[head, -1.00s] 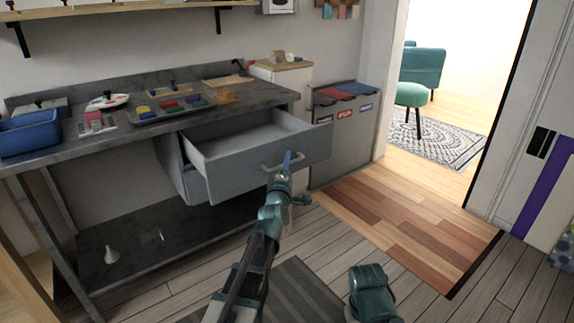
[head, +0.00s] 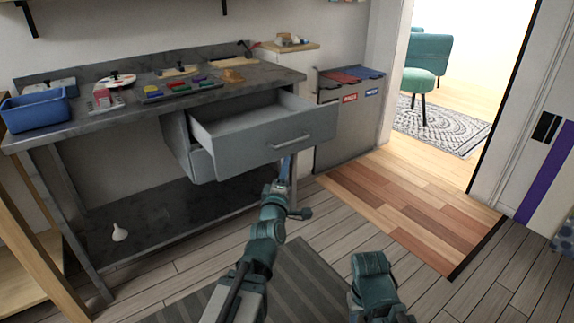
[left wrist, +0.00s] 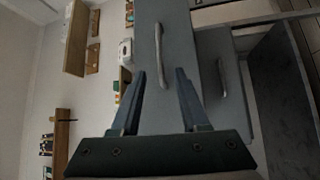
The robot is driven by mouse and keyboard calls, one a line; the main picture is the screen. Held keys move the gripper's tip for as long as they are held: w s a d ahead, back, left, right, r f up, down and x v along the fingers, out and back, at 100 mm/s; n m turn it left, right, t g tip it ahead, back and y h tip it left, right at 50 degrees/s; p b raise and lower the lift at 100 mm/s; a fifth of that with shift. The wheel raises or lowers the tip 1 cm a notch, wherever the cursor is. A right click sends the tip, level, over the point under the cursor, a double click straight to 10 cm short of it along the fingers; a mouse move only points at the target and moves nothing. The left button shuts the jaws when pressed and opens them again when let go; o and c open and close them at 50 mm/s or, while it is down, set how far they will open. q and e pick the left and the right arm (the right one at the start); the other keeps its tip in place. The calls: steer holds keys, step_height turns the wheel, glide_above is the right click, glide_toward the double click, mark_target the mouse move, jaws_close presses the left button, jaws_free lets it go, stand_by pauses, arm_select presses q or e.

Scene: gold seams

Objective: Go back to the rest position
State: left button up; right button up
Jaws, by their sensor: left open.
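My left gripper (head: 284,172) is below the front of the pulled-out upper drawer (head: 262,143) in the head view. In the left wrist view its two fingers (left wrist: 158,100) are spread apart with nothing between them. The drawer handle (left wrist: 158,50) shows beyond the fingertips, apart from them. The drawer stands open under the grey workbench (head: 100,120) and looks empty where I can see inside. My right arm shows at the bottom centre, but its gripper is not visible.
The workbench holds a blue bin (head: 36,108) and a tray of coloured pieces (head: 180,90). A white funnel (head: 119,232) stands on the lower shelf. Sorting bins (head: 350,115) stand right of the drawer. The wooden floor patch (head: 410,205) by the doorway is clear.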

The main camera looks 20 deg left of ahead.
arm_select(q)
steer(key=s+d+f+m+g+h+p, duration=0.5)
steer(key=d+f+m+g, duration=0.4)
steer(key=d+f+m, duration=0.45)
steer(key=s+d+f+m+g+y+p, duration=0.15)
steer(key=s+m+g, duration=0.3)
steer(key=s, duration=0.55)
steer(key=s+d+f+m+g+y+p, duration=0.1)
steer(key=s+f+m+g+y, duration=0.2)
steer(key=s+g, duration=0.5)
step_height(320, 180, up, 39)
steer(key=s+t+p, duration=0.2)
steer(key=p, duration=3.6)
steer(key=shift+s+a+m, duration=0.15)
steer(key=shift+m, duration=0.15)
steer(key=shift+f, duration=0.1)
